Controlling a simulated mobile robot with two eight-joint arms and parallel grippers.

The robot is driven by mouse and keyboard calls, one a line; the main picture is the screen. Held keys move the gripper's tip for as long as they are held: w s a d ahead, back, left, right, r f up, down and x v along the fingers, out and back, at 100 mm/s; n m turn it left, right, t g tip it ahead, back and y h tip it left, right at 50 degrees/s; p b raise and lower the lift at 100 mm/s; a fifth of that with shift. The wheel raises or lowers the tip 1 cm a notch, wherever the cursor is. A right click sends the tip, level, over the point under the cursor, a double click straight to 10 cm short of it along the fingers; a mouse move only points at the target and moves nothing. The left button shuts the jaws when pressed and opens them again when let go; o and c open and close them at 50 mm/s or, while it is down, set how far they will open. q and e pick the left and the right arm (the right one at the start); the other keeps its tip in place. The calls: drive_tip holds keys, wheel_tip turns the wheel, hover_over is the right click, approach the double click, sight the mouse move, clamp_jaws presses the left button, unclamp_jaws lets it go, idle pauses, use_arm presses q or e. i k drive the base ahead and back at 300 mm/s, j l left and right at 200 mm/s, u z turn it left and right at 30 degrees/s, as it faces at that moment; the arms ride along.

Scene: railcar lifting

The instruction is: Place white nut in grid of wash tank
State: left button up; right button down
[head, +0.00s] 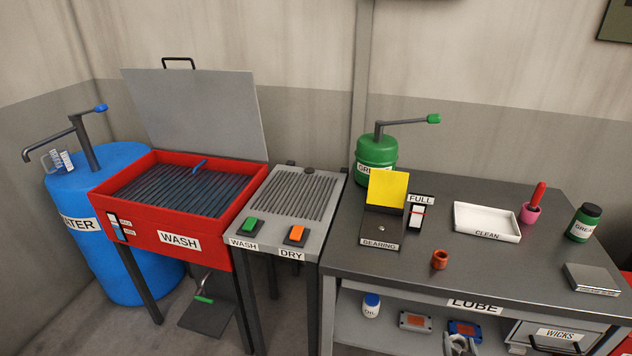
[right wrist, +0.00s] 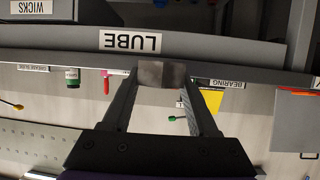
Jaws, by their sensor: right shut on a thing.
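The wash tank (head: 180,243) is the red open-topped box on legs at the left in the head view, with its grey lid (head: 195,110) raised. Its dark slatted grid (head: 165,190) has a small blue item (head: 200,166) on it and no nut visible. My right gripper (right wrist: 162,78) is shut on a small greyish block, apparently the white nut (right wrist: 162,73), shaded in the right wrist view. In the head view my right gripper (head: 459,342) is small at the bottom edge, in front of the lube table, well right of the tank. My left gripper is out of view.
The lube table (head: 400,256) holds a green grease pump (head: 376,158), bearing box (head: 382,225), orange-brown ring (head: 440,259) and white clean tray (head: 486,221). The dry unit (head: 295,195) stands between tank and table. A blue water barrel (head: 120,170) is left of the tank.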

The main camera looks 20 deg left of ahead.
sight(190, 198)
drive_tip(key=u, duration=1.15)
drive_tip(key=i+j+u, duration=0.1)
drive_tip(key=u, duration=0.3)
drive_tip(key=i+u, duration=0.15)
drive_tip(key=u, duration=0.25)
drive_tip(key=i+j+u, duration=0.1)
drive_tip(key=u, duration=0.35)
